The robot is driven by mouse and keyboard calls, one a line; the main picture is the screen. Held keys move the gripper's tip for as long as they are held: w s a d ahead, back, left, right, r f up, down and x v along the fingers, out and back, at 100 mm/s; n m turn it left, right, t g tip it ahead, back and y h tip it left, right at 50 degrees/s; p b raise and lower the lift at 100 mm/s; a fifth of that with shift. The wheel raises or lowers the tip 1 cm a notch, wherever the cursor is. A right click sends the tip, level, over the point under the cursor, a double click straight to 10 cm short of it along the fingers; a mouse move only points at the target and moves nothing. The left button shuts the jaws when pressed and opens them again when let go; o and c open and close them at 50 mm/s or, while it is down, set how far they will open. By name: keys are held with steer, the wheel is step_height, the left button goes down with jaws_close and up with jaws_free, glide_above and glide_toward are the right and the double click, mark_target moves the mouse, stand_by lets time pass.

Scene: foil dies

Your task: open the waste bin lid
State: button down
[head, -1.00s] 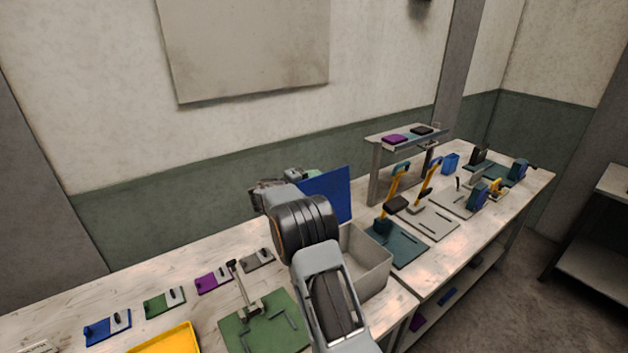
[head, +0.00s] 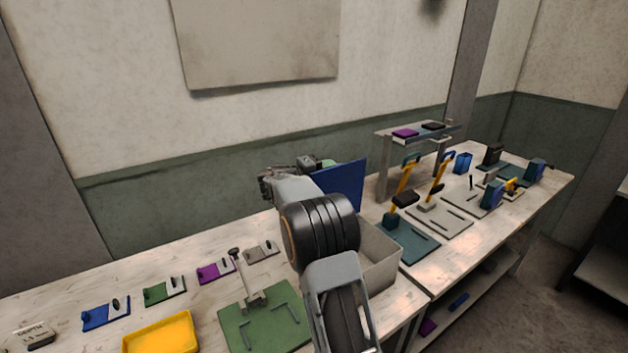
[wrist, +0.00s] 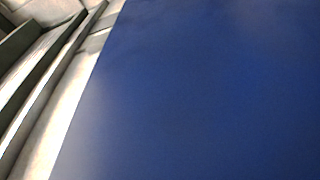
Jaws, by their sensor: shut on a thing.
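The waste bin (head: 385,262) is an open-topped light grey box on the bench, right of centre in the head view and partly hidden by my arm. Its blue lid (head: 346,183) stands raised and steeply tilted at the back of the bin. My gripper (head: 316,164) is at the upper left edge of the lid, shut on it; the fingertips are mostly hidden behind the lid and wrist. In the wrist view the blue lid (wrist: 205,95) fills most of the picture, and the fingers do not show.
Left of the bin is a green plate fixture (head: 262,318) with an upright lever. A yellow tray (head: 160,334) and several small coloured blocks lie farther left. Right of the bin are yellow-handled presses (head: 404,185) and a raised shelf (head: 420,132). The wall is close behind.

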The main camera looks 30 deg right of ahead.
steer(key=shift+s+f, duration=0.1)
steer(key=shift+f, duration=0.1)
steer(key=c, duration=1.3)
jaws_free()
steer(key=shift+o, duration=0.7)
steer(key=shift+r, duration=0.1)
steer(key=shift+a, duration=0.1)
steer(key=a+b, duration=0.3)
steer(key=a, duration=1)
steer(key=shift+a, duration=0.35)
